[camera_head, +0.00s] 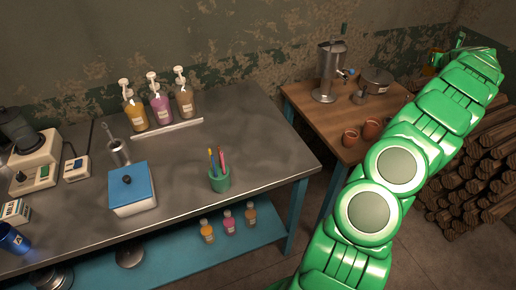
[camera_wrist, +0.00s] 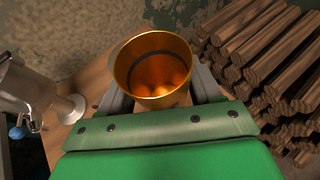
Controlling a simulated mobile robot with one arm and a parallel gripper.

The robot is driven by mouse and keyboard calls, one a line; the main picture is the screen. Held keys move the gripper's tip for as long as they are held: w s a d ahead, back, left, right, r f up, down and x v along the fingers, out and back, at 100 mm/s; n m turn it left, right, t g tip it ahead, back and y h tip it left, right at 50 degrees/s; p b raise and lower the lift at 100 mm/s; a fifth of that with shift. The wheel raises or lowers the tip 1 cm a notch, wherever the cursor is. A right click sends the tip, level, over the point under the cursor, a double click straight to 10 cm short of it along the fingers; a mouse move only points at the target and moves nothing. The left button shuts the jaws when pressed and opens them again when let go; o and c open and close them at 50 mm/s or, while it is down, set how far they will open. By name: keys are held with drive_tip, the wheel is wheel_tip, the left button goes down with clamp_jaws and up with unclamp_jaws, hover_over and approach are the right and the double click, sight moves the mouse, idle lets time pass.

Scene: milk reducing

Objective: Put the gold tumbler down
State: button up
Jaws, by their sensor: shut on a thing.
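The gold tumbler (camera_wrist: 152,72) sits between the fingers of my gripper (camera_wrist: 160,92) in the wrist view, its open mouth facing the camera. My gripper is shut on it. The inside looks shiny orange-gold, with rounded bright shapes at the bottom that I cannot make out. Below it is the wooden table (camera_wrist: 97,76); I cannot tell whether the tumbler touches it. In the head view my gripper (camera_head: 456,44) is at the upper right, beyond the wooden table (camera_head: 300,95), and my arm hides most of the tumbler.
A metal dispenser (camera_head: 329,72) and a lidded pot (camera_head: 373,84) stand on the wooden table, with brown cups (camera_head: 351,136) near its front. Stacked logs (camera_head: 480,175) lie at the right. A steel counter (camera_head: 255,150) with bottles, a blue-lidded box (camera_head: 131,188) and a pen cup (camera_head: 219,180) fills the left.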

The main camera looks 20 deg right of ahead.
drive_tip(key=shift+w+a+f+n+y, duration=0.15)
drive_tip(key=shift+a, duration=0.45)
drive_tip(key=shift+w+a+f+n+y, duration=0.15)
drive_tip(key=shift+a, duration=0.4)
drive_tip(key=w+a+f+n+t+y, duration=0.1)
drive_tip(key=a+n+y, duration=0.35)
drive_tip(key=a, duration=1.45)
drive_tip(key=w+a+f+n+t+y, duration=0.1)
drive_tip(key=a+n+y, duration=0.35)
drive_tip(key=a, duration=1.35)
drive_tip(key=s+a+r+n+g+y, duration=0.1)
drive_tip(key=s+a+n+g+y, duration=0.2)
drive_tip(key=a, duration=0.9)
drive_tip(key=s+a+r+n+g+y, duration=0.15)
drive_tip(key=s+a, duration=0.25)
drive_tip(key=a, duration=0.8)
drive_tip(key=s+a+n+g+y, duration=0.1)
drive_tip(key=s+a+n+y, duration=0.3)
drive_tip(key=a, duration=0.9)
drive_tip(key=shift+h, duration=0.25)
drive_tip(key=shift+w+d+f, duration=0.5)
drive_tip(key=shift+w+f, duration=1.85)
drive_tip(key=shift+f, duration=0.1)
drive_tip(key=shift+w+d+f, duration=0.55)
drive_tip(key=shift+w+f, duration=1.75)
drive_tip(key=shift+f, duration=0.2)
drive_tip(key=shift+w+d+f, duration=0.5)
drive_tip(key=shift+w+f, duration=1.85)
drive_tip(key=shift+f, duration=1.6)
